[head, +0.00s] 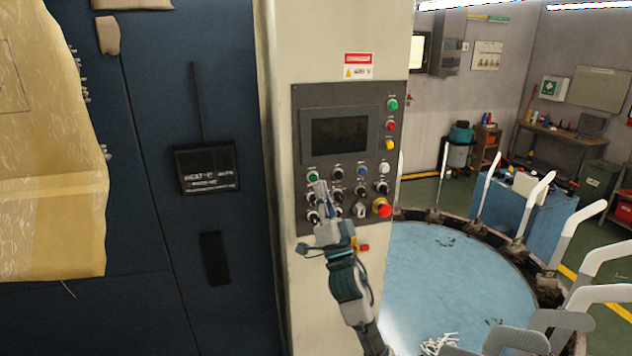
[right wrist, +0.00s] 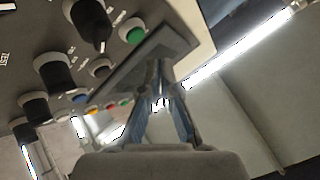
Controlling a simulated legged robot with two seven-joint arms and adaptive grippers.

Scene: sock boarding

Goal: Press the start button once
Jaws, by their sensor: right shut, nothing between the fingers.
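The grey control panel (head: 299,135) is on a cream column, with a dark screen and rows of buttons and knobs. A green button (head: 313,176) is below the screen at the left, and another green button (head: 392,104) is at the top right. I cannot read which is labelled start. My right gripper (head: 322,187) is shut and empty, pointing up at the panel just below the lower green button. In the right wrist view, a green button (right wrist: 132,31) lies above and left of the fingertips (right wrist: 161,66). I cannot tell whether they touch anything. My left gripper is not in view.
A red emergency knob (head: 383,209) is at the panel's lower right, and black knobs (head: 381,188) surround the gripper. A round blue table (head: 440,270) ringed by white upright forms (head: 537,190) stands at the right. A dark blue cabinet (head: 150,260) is at the left.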

